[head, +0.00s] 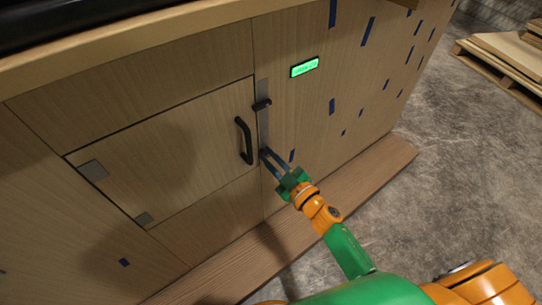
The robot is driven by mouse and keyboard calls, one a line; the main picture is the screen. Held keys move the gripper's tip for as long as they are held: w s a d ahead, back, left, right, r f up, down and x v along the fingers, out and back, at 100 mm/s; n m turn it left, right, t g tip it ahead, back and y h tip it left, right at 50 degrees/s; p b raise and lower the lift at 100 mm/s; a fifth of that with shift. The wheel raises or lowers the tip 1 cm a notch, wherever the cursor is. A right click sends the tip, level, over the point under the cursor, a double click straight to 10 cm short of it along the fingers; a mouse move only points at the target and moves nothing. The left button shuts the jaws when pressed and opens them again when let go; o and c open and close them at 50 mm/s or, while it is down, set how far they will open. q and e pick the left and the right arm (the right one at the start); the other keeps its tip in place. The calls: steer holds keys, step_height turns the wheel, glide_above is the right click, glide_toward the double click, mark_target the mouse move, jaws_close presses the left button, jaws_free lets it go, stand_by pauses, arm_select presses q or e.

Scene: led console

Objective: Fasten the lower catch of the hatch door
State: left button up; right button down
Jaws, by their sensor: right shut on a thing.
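The hatch door (180,140) is a wooden panel in the console front, and it looks closed in its frame. A black curved handle (244,140) is near its right edge. A dark upper catch (262,104) sits on a grey metal strip (263,125) beside the door's right edge. My right gripper (268,156) is at the lower end of this strip, just right of and below the handle. Its fingers are shut on what appears to be the lower catch, which the fingers mostly hide. The catch's exact position cannot be told. My left gripper is not in view.
A green lit display (304,66) is on the panel right of the hatch. Blue tape marks dot the console front. A wooden ledge (350,180) runs along its base. Grey floor is clear at right, with a pallet (505,60) farther back.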

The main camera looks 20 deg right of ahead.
steer(key=shift+s+a+f+n, duration=0.1)
steer(key=shift+f+n, duration=0.05)
steer(key=shift+n, duration=0.75)
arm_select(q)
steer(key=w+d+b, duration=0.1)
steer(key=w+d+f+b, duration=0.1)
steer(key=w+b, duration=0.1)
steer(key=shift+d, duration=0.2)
arm_select(e)
steer(key=n, duration=0.3)
steer(key=f+n, duration=0.1)
steer(key=n, duration=0.6)
steer(key=shift+s+a+f, duration=0.1)
steer(key=shift+a+f, duration=0.1)
steer(key=shift+a, duration=0.1)
steer(key=c, duration=0.9)
jaws_free()
steer(key=shift+o, duration=0.2)
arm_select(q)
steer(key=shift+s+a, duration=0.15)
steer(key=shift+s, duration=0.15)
arm_select(e)
steer(key=v, duration=0.7)
